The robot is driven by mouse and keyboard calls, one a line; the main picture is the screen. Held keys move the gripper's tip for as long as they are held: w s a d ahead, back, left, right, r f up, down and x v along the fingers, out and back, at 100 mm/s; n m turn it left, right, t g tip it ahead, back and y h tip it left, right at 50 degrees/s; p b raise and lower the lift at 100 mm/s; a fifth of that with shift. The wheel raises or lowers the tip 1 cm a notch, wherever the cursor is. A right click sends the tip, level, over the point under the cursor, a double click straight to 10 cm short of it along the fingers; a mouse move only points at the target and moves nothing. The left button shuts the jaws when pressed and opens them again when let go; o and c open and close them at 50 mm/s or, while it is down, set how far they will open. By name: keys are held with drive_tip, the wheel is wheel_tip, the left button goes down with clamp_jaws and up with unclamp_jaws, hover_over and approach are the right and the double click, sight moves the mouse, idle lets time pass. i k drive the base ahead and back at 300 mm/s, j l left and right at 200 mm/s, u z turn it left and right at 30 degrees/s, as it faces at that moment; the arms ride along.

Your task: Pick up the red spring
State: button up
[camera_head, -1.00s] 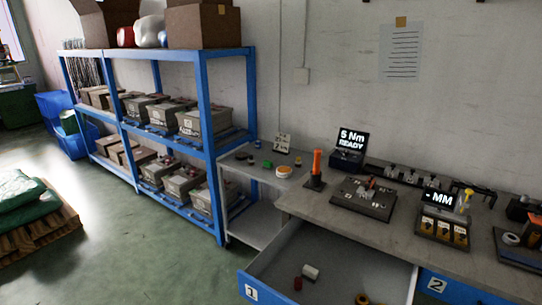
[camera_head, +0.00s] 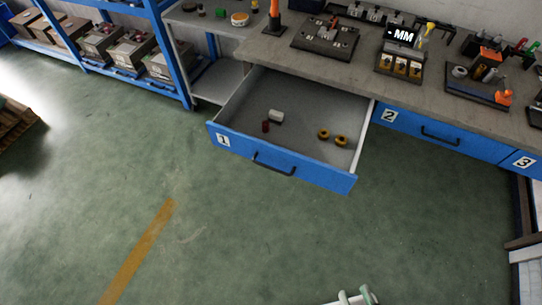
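A small dark red piece (camera_head: 265,126), which looks like the red spring, stands in the open drawer (camera_head: 238,128) marked 1. It is too small to make out any coils. A white cylinder-like piece (camera_head: 277,117) lies close beside it, just to the right. Two yellow-brown ring-like pieces, a left one (camera_head: 323,133) and a right one (camera_head: 340,140), lie further right in the same drawer. My gripper is not recognisable in view. Only a pale part, likely of my arm, shows at the bottom edge, well apart from the drawer.
The grey workbench (camera_head: 420,82) above the drawer carries a plate with fittings (camera_head: 324,36), an MM display (camera_head: 400,37) and a tool tray (camera_head: 475,88). Closed blue drawers 2 (camera_head: 425,130) and 3 are to the right. Blue shelving stands left. The green floor in front is clear.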

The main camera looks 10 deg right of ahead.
sight(266, 127)
drive_tip(key=z, duration=2.05)
drive_tip(key=u, duration=2.2)
drive_tip(key=i+u, duration=0.1)
drive_tip(key=i, duration=0.85)
